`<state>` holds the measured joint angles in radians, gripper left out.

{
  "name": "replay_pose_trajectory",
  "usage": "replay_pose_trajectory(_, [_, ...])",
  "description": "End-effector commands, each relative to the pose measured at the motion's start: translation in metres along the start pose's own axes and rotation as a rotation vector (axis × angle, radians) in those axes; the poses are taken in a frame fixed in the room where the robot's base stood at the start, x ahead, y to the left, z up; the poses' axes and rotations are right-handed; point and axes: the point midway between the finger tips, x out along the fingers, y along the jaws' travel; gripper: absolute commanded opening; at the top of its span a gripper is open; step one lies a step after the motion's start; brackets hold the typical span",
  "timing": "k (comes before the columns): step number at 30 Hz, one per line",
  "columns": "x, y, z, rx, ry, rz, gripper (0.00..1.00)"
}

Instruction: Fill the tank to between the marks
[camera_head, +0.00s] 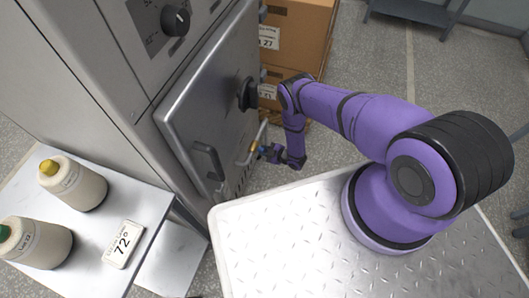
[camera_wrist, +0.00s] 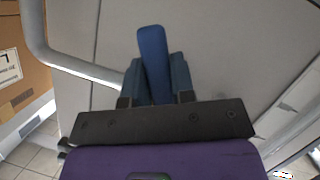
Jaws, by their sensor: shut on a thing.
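My gripper (camera_head: 268,152) is low beside the front of the steel machine (camera_head: 205,100), at the right end of its door in the head view. In the wrist view my gripper (camera_wrist: 155,78) is shut on a blue lever (camera_wrist: 152,48), with a finger on either side of it. The lever stands nearly upright in that picture, tilted slightly left. A thin pipe (camera_head: 257,138) with a yellowish part runs down the machine close to my gripper. A grey pipe (camera_wrist: 75,66) bends past the lever. I cannot make out the tank's marks or any water level.
The machine's door has a black knob (camera_head: 247,94) and a dark handle (camera_head: 208,160). Cardboard boxes (camera_head: 295,35) stand behind my arm. At left, a side table (camera_head: 92,222) holds two thread cones (camera_head: 75,185) and a "72°" card (camera_head: 123,243).

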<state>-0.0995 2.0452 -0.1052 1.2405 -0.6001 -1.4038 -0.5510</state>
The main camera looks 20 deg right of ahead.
Motion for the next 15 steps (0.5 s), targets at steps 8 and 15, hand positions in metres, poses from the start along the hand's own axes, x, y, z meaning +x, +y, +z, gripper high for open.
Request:
replay_pose_trajectory(8, [-0.0006, 0.0033, 0.0000, -0.070, 0.001, 0.029, 0.00])
replay_pose_trajectory(15, [-0.0007, 0.0038, 0.0001, -0.081, 0.001, 0.032, 0.00])
